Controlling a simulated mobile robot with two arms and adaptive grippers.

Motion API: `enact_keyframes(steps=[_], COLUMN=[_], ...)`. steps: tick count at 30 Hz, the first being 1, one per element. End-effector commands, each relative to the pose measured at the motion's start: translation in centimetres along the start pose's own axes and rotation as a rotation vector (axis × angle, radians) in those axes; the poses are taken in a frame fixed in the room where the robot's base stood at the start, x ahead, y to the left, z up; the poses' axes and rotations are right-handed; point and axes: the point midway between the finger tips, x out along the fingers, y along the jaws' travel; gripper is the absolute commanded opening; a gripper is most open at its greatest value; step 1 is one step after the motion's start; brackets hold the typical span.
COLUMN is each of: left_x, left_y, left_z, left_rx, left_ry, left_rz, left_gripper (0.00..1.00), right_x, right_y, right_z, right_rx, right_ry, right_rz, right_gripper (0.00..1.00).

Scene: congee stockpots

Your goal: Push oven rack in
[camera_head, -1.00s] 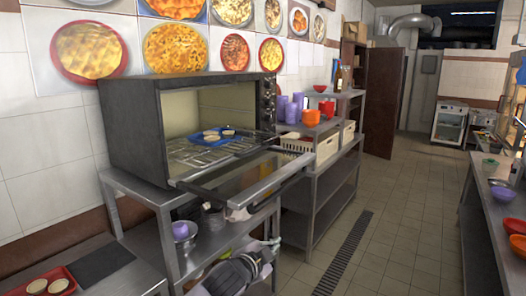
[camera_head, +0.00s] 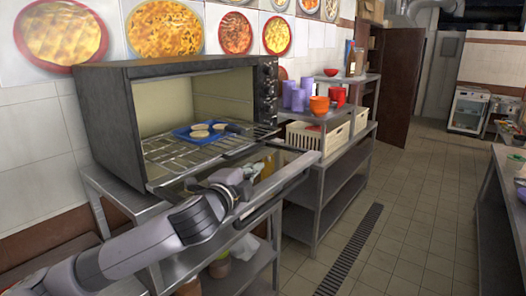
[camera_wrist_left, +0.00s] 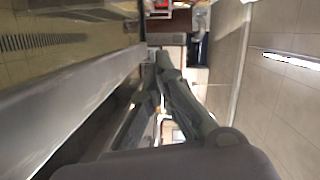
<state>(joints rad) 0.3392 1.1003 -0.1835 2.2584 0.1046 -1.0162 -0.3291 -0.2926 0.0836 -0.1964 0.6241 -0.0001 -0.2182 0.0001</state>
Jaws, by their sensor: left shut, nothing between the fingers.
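The toaster oven (camera_head: 110,115) stands on a steel table with its glass door (camera_head: 175,188) folded down. The wire oven rack (camera_head: 165,152) lies in the open oven, its front part near the opening. A blue tray (camera_head: 183,134) with several round pale pieces rests on the rack. My left arm comes in from the lower left, in front of the oven. My left gripper (camera_head: 268,163) is by the lowered door, apart from the tray; its tips are hard to make out here. In the left wrist view the dark fingers (camera_wrist_left: 164,72) are together and empty. My right gripper is out of view.
The door's long handle bar (camera_head: 288,180) juts toward the aisle. A steel shelf unit (camera_head: 335,158) with purple cups (camera_head: 298,98), orange bowls (camera_head: 319,104) and a white crate (camera_head: 305,138) stands right of the oven. The tiled aisle floor (camera_head: 410,215) is clear.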

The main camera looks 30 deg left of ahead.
Motion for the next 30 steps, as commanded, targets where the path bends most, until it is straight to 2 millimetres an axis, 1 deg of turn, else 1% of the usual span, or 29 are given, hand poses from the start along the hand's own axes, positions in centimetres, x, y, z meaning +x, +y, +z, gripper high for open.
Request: enact_keyframes(steps=[2,5,8,12,14,17,20,21,24,27,30], left_x=[0.3,1.3,2.9,5.7,6.9,8.7,10.3,10.3,10.5,10.8,10.9], left_y=[-0.3,-0.5,-0.6,-0.6,-0.7,-0.6,-0.5,-0.5,-0.3,-0.3,-0.2], left_z=[0.1,0.1,0.0,0.0,0.1,0.0,0.0,1.2,2.6,3.5,3.9], left_rx=[0.006,0.004,0.002,0.002,0.002,0.003,0.004,0.009,0.009,0.008,0.008], left_ry=[-0.003,-0.003,-0.003,-0.004,-0.005,-0.003,-0.002,-0.008,-0.006,-0.005,-0.004], left_rz=[-0.003,-0.003,-0.002,-0.001,-0.003,-0.002,-0.002,0.0,0.001,0.0,-0.002], left_gripper=[0.0,0.0,0.0,0.0,0.0,0.0,0.0,0.0,0.0,0.0,0.0], right_x=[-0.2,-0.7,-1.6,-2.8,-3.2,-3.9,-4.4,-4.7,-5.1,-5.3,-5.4], right_y=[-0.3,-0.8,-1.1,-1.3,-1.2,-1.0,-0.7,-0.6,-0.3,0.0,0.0], right_z=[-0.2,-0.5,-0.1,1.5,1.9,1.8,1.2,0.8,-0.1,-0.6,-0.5], right_rx=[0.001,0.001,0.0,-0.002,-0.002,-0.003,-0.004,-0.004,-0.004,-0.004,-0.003], right_ry=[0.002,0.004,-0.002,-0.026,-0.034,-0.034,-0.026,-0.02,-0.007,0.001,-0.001], right_rz=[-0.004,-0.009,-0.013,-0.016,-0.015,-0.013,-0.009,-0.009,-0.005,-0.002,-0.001], right_gripper=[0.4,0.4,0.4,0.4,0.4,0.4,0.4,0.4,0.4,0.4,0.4])
